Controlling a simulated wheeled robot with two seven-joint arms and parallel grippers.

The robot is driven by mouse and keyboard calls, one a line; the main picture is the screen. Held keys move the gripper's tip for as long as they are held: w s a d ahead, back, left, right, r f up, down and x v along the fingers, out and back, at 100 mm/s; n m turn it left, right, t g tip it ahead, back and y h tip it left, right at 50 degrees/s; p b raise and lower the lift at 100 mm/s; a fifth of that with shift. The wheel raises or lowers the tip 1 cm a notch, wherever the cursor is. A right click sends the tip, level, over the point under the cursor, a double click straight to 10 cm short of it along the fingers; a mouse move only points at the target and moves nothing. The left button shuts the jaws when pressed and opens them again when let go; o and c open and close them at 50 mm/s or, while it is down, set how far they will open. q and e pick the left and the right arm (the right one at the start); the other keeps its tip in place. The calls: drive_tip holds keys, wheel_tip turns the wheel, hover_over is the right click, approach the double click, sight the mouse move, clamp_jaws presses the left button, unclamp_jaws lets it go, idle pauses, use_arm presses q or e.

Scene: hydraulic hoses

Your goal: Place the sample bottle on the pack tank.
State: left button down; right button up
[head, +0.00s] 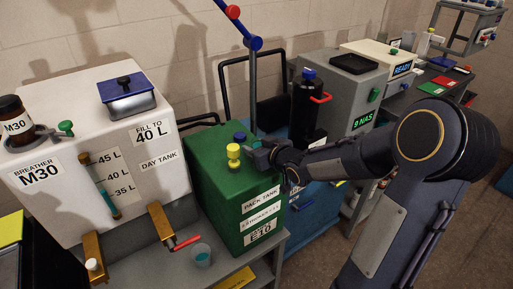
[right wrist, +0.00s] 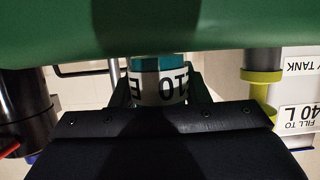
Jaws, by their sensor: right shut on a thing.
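The green pack tank (head: 215,190) stands at the middle of the head view, with PACK TANK and E10 labels on its front. My right gripper (head: 264,156) reaches in from the right, over the right part of the tank's top. It is shut on the sample bottle, which shows in the right wrist view (right wrist: 158,88) as a teal body with a white label. That view is upside down, and the green tank surface (right wrist: 150,25) hides one end of the bottle. I cannot tell whether bottle and tank touch. In the head view the gripper mostly hides the bottle. My left gripper is not in view.
A yellow fitting (head: 233,155) and a blue cap (head: 240,137) stand on the tank's top, left of the gripper. The white day tank (head: 150,150) is at left. A black cylinder (head: 306,108) with a red handle stands behind the gripper. A small cup (head: 201,255) is in front.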

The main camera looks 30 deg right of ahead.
drive_tip(key=shift+f, duration=0.15)
drive_tip(key=o, duration=1)
drive_tip(key=shift+s+r, duration=0.2)
drive_tip(key=shift+r, duration=0.2)
drive_tip(key=s+r+m+g+h+p, duration=0.2)
drive_tip(key=s, duration=0.6)
drive_tip(key=s+r+m+g+h+p, duration=0.1)
drive_tip(key=s+r, duration=0.2)
drive_tip(key=s, duration=0.6)
drive_tip(key=s+a+g+y, duration=0.1)
drive_tip(key=s+a+y, duration=0.1)
drive_tip(key=s+a, duration=0.2)
drive_tip(key=s+a+f+g+y, duration=0.1)
drive_tip(key=s+a+g, duration=0.1)
drive_tip(key=s+a, duration=0.2)
drive_tip(key=s+a+f+g+y, duration=0.1)
drive_tip(key=s+a+g+y, duration=0.1)
drive_tip(key=s+a, duration=0.2)
drive_tip(key=shift+s+y, duration=0.3)
drive_tip(key=shift+s, duration=0.1)
